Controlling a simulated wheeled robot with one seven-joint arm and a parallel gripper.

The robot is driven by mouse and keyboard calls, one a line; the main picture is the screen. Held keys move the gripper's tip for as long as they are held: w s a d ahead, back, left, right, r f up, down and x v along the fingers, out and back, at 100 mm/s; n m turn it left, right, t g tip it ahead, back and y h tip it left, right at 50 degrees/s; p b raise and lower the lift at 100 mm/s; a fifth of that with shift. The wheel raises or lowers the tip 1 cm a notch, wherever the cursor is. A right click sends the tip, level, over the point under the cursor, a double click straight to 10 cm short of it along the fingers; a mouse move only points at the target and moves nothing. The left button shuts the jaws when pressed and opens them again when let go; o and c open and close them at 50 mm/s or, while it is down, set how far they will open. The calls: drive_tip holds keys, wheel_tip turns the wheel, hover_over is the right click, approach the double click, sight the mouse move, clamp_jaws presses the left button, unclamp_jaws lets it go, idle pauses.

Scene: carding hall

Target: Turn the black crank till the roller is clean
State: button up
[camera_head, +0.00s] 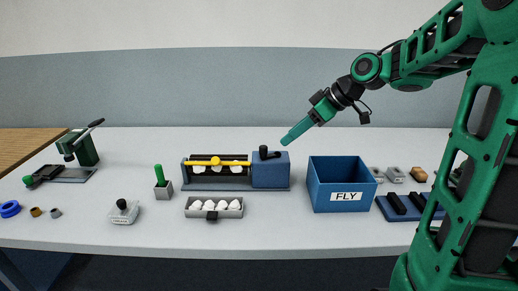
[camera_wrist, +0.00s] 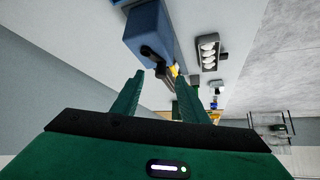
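The black crank (camera_head: 266,153) sits on the blue housing (camera_head: 270,174) at the right end of the carding machine. The dark roller (camera_head: 240,169) beside it carries several white tufts, with a yellow bar (camera_head: 230,163) across its front. My gripper (camera_head: 284,142) is in the air up and right of the crank in the head view, apart from it. In the wrist view my gripper (camera_wrist: 157,97) is open, with nothing held between its green fingers. The crank (camera_wrist: 153,54) and the blue housing (camera_wrist: 148,28) show beyond the fingertips; part of the roller is hidden.
A grey tray (camera_head: 230,213) of white tufts lies in front of the machine. The blue bin marked FLY (camera_head: 342,196) stands close on the right. A green-handled tool in a holder (camera_head: 163,192) and a grey labelled block (camera_head: 122,217) are left. Blue pads with black blocks (camera_head: 395,216) lie right.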

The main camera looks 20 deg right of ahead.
sight(263, 146)
drive_tip(key=shift+n+y, duration=0.4)
drive_tip(key=shift+n, duration=0.2)
drive_tip(key=x, duration=0.3)
drive_tip(key=r+x, duration=0.1)
drive_tip(key=x, duration=0.3)
drive_tip(key=w+a+x, duration=0.1)
drive_tip(key=x, duration=0.3)
drive_tip(key=shift+w+a+r, duration=0.1)
drive_tip(key=shift+w+r, duration=0.05)
clamp_jaws()
